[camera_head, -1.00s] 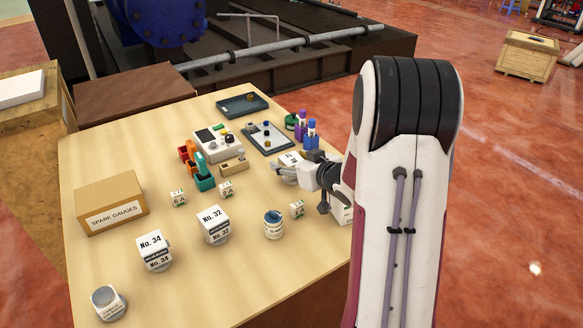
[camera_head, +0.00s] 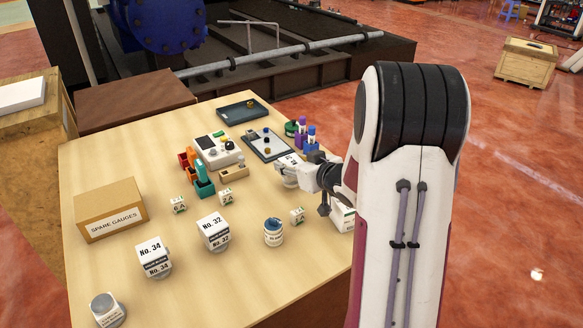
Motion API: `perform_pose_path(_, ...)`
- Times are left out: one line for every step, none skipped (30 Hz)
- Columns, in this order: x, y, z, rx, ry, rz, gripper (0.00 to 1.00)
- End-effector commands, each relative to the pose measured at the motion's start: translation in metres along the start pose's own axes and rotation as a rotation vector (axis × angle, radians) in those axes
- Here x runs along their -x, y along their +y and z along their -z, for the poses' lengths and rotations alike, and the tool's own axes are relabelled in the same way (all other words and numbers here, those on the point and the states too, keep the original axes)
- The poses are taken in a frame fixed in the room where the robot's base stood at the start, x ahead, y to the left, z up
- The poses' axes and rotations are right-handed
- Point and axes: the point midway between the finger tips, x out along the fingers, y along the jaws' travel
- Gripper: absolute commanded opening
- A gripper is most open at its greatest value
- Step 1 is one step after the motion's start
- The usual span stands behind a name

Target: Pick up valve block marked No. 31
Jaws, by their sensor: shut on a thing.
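My gripper (camera_head: 285,176) is at the right part of the table, reaching in from the right. It is shut on a white valve block (camera_head: 290,160) with a dark printed label. The number on that label is too small and too covered to read fully. Two other valve blocks stand on the table, marked No. 32 (camera_head: 214,230) and No. 34 (camera_head: 153,255). Another white block or box (camera_head: 342,217) shows at the right edge, partly hidden by my arm, its marking unreadable.
A spare gauges box (camera_head: 110,210) stands at the left. A white device (camera_head: 219,150), coloured bins (camera_head: 203,182), a dark tray (camera_head: 242,109) and purple and blue bottles (camera_head: 311,135) stand toward the back. A blue-lidded jar (camera_head: 273,232) and small cubes (camera_head: 297,215) are near the gripper.

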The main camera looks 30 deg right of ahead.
Motion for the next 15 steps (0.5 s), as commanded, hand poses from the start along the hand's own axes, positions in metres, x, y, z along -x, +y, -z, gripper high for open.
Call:
perform_pose_path(0.002, 0.000, 0.007, 0.002, 0.005, -0.001, 0.00)
perform_pose_path(0.004, 0.001, 0.010, 0.003, 0.006, -0.002, 0.00)
perform_pose_path(0.005, 0.000, 0.015, 0.003, 0.007, -0.002, 0.00)
perform_pose_path(0.006, 0.000, 0.018, 0.003, 0.006, -0.001, 0.00)
perform_pose_path(0.008, 0.000, 0.021, 0.004, 0.006, 0.000, 0.00)
perform_pose_path(0.010, 0.000, 0.026, 0.003, 0.006, -0.001, 0.00)
perform_pose_path(0.011, 0.000, 0.030, 0.004, 0.007, -0.001, 0.00)
perform_pose_path(0.013, 0.000, 0.033, 0.004, 0.007, -0.001, 0.00)
perform_pose_path(0.015, 0.001, 0.038, 0.004, 0.007, -0.002, 0.00)
perform_pose_path(0.017, 0.000, 0.042, 0.004, 0.007, -0.001, 0.00)
perform_pose_path(0.018, 0.000, 0.046, 0.004, 0.006, -0.001, 0.00)
perform_pose_path(0.020, 0.000, 0.050, 0.003, 0.006, -0.001, 0.00)
perform_pose_path(0.021, 0.000, 0.054, 0.004, 0.006, 0.000, 0.00)
perform_pose_path(0.023, 0.000, 0.057, 0.003, 0.006, -0.001, 0.00)
perform_pose_path(0.024, 0.000, 0.060, 0.003, 0.005, -0.001, 0.00)
